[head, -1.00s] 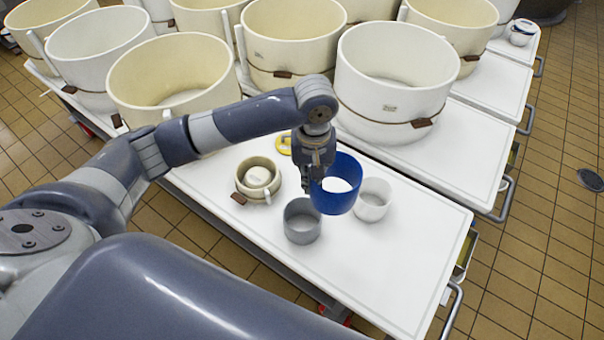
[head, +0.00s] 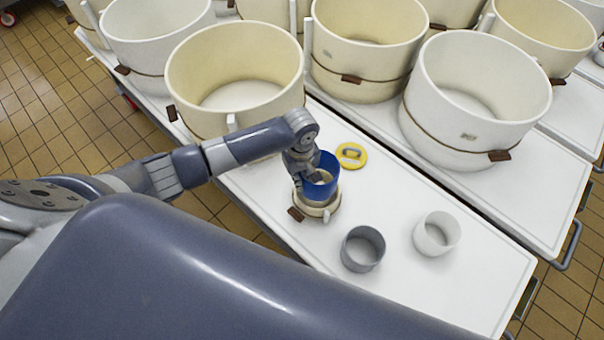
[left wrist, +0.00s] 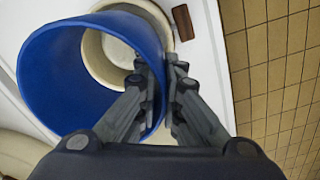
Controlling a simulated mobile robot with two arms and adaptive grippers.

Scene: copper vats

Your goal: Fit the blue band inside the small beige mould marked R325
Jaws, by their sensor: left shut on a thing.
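The blue band (head: 322,190) is an open ring held by my left gripper (head: 310,180). In the left wrist view the fingers (left wrist: 160,78) are shut on the wall of the band (left wrist: 45,85), one inside and one outside. The small beige mould (head: 317,209) stands on the white table, below the band. It also shows in the left wrist view (left wrist: 157,14), partly through the ring and offset from its centre. Whether the band's lower edge touches the mould rim is unclear. The marking R325 is not readable. My right gripper is out of view.
A grey ring (head: 363,249) and a white ring (head: 436,234) stand to the right on the white table (head: 470,290). A yellow round thing (head: 351,155) lies behind the band. Large moulds (head: 235,75) line the back. The table's front right is clear.

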